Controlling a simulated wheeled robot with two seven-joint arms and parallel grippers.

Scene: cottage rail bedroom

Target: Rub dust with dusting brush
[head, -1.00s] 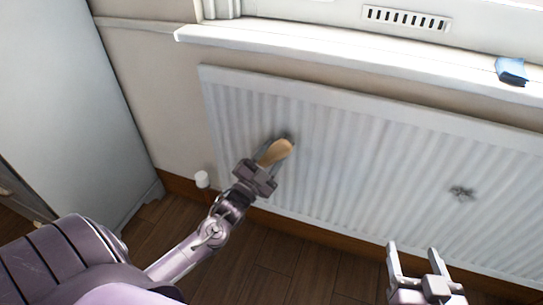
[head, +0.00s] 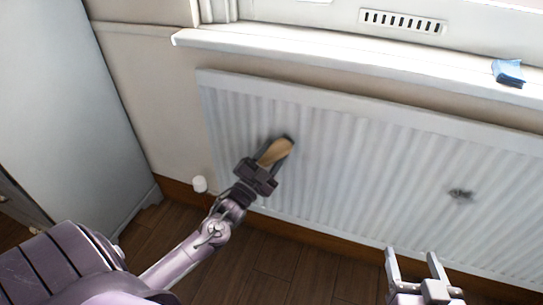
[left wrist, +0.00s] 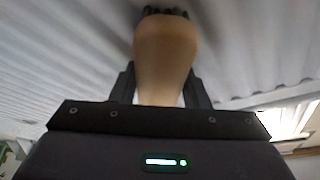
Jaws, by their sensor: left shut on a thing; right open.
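A white ribbed radiator (head: 340,165) is on the wall under the window sill. My left gripper (head: 267,165) is shut on the dusting brush (head: 275,151), with its tan wooden back showing, at the left part of the radiator. In the left wrist view the brush (left wrist: 165,50) stands between the fingers, dark bristles at its far end close to the radiator's ribs. Grey smudging shows around the brush head; whether the bristles touch is hard to tell. A dark patch of dust (head: 461,195) is on the radiator's right part. My right gripper (head: 413,268) is open and empty at lower right.
A white window sill (head: 330,62) runs above the radiator, with a blue folded cloth (head: 508,72) at its right. A pale cabinet (head: 60,110) stands at the left. Dark wooden floor (head: 265,262) is clear below.

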